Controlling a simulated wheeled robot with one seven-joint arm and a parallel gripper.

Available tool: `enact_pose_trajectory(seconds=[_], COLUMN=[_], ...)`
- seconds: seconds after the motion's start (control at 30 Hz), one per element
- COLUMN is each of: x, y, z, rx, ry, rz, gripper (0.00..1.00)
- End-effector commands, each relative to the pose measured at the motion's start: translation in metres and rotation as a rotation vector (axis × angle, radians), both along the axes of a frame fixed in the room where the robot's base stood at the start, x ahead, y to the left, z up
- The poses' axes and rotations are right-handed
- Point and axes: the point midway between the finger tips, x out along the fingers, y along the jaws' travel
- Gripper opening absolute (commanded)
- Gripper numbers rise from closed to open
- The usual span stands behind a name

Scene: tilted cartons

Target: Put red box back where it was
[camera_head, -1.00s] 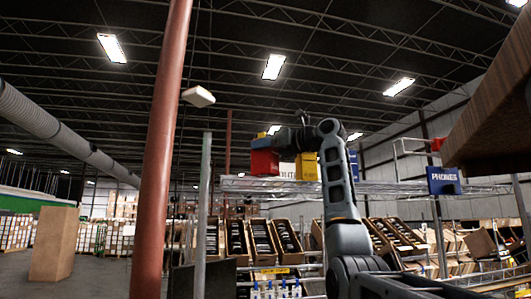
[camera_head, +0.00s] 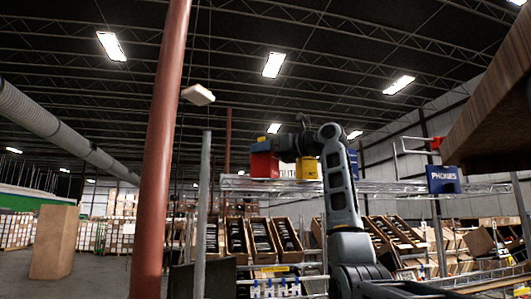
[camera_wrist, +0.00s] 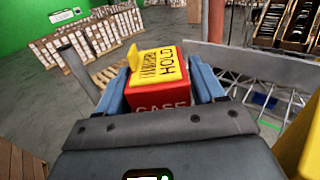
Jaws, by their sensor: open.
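The red box (camera_head: 264,164) stands at the left part of the raised wire shelf, its base at shelf level in the head view. In the wrist view the red box (camera_wrist: 160,98), marked "CASE", has a yellow "HOLD" tag (camera_wrist: 158,68) on top. My gripper (camera_head: 277,146) is at the top of the box in the head view. In the wrist view its blue fingers (camera_wrist: 158,80) are open, one on each side of the box. Whether they touch it I cannot tell.
A yellow box (camera_head: 307,168) stands close to the right on the wire shelf (camera_head: 390,188); its edge shows in the wrist view (camera_wrist: 302,145). A blue "PHONES" sign (camera_head: 443,180) hangs farther right. A red pole (camera_head: 163,150) and grey post (camera_head: 203,210) stand left.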

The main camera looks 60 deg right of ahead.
Motion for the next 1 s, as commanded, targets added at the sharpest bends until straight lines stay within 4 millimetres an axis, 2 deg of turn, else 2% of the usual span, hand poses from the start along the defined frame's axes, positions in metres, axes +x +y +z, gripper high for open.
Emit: enact_pose_trajectory(seconds=[0.17, 0.4, 0.6, 0.8, 1.0], x=[-0.026, -0.076, -0.106, -0.118, -0.118], y=[0.002, 0.006, 0.008, 0.009, 0.009], z=[-0.003, -0.003, -0.002, -0.001, 0.000], rx=[0.000, -0.001, -0.001, 0.000, 0.000], ry=[-0.004, -0.005, -0.002, 0.000, -0.001], rz=[-0.002, -0.002, -0.001, 0.000, 0.000], gripper=[0.68, 0.68, 0.68, 0.68, 0.68])
